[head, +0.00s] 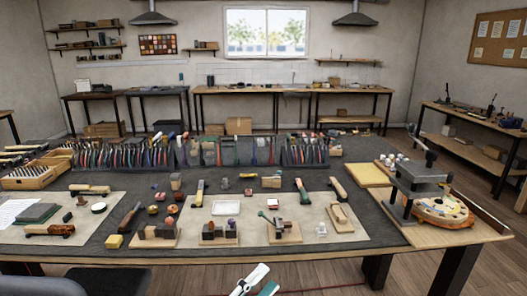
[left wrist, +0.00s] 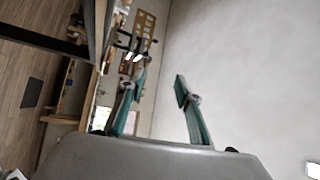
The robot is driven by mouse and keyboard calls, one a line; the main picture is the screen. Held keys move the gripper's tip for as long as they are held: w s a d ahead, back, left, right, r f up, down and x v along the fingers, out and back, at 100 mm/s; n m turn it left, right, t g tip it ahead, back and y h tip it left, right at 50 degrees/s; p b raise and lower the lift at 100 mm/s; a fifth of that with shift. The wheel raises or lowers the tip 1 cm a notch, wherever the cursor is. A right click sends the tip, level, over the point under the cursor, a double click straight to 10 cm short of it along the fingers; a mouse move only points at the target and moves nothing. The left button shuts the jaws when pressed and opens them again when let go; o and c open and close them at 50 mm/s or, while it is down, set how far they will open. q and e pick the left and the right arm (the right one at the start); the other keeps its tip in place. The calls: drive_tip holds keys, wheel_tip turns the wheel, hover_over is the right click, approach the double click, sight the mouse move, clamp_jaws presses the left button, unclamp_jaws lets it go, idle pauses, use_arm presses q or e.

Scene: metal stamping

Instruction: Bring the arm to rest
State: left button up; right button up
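My left gripper (head: 262,280) shows at the bottom edge of the head view, in front of the near table edge and apart from everything on the table. In the left wrist view its two green-padded fingers (left wrist: 160,84) stand well apart with nothing between them. The arm behind it is mostly cut off by the frame. My right gripper is in neither view.
A large worktable (head: 330,249) fills the middle of the head view, with tool racks (head: 235,152), small blocks and hand tools on it. A bench device with a round base (head: 440,212) stands at right. Wooden floor shows at lower right.

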use_arm(q)
drive_tip(key=a+f+n+t+y, duration=0.1)
drive_tip(key=a+f+n+y, duration=0.55)
drive_tip(key=f+n, duration=0.35)
drive_tip(key=s+a+f+n+g+y, duration=0.2)
drive_tip(key=s+a+f+n, duration=0.3)
drive_tip(key=f, duration=0.5)
drive_tip(key=s+a+f+n+g+y, duration=0.3)
drive_tip(key=s+a+f+n+y, duration=0.1)
drive_tip(key=s+a+f, duration=0.5)
wheel_tip(320, 180, down, 2)
drive_tip(key=shift+s+f+n, duration=0.2)
drive_tip(key=shift+s+n, duration=0.4)
drive_tip(key=shift+s, duration=0.25)
drive_tip(key=shift+w, duration=0.1)
